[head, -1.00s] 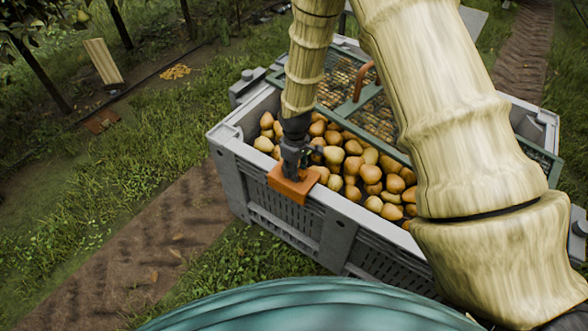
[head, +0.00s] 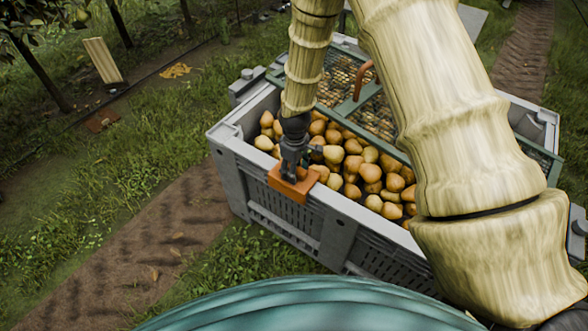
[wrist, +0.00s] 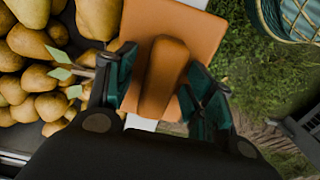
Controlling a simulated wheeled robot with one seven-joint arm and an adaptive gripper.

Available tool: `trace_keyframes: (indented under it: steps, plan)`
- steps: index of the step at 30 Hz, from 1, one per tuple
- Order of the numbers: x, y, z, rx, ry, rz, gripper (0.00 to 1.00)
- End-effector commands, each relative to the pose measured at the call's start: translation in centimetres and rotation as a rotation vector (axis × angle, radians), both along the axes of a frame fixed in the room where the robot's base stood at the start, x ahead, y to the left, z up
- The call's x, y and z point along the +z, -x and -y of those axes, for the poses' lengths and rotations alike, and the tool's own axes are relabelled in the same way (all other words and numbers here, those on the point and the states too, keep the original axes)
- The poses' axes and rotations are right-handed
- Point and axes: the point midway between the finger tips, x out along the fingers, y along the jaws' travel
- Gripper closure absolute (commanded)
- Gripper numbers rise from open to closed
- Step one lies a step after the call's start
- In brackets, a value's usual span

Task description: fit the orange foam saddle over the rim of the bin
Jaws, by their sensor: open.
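The orange foam saddle (head: 291,185) sits over the near rim of the grey bin (head: 262,170), left of the middle of that side, with a flap down the outer wall. In the wrist view the saddle (wrist: 198,38) lies flat-topped with a raised ridge in its middle. My gripper (head: 292,170) is right above the saddle. In the wrist view my gripper's fingers (wrist: 157,92) stand open on both sides of the ridge, with a gap on each side. The saddle's inner side is mostly hidden.
Pears (head: 365,172) fill the bin beside the saddle. A green-framed mesh lid (head: 375,112) covers the bin's far part. Several pears (wrist: 40,85) with leaves lie close to the fingers in the wrist view. Grass lies outside the bin.

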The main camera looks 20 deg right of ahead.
Motion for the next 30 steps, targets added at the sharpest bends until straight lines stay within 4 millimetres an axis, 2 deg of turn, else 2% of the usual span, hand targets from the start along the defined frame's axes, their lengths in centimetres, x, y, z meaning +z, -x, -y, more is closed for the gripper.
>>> trace_keyframes:
  steps: [8, 24, 30]
  plan:
    - [2.3, -0.1, 0.0, 0.0, 0.0, 0.004, 0.47]
    - [10.2, 0.0, 0.0, -0.001, -0.001, 0.003, 0.47]
    - [11.7, 0.1, 0.0, 0.0, -0.001, 0.001, 0.47]
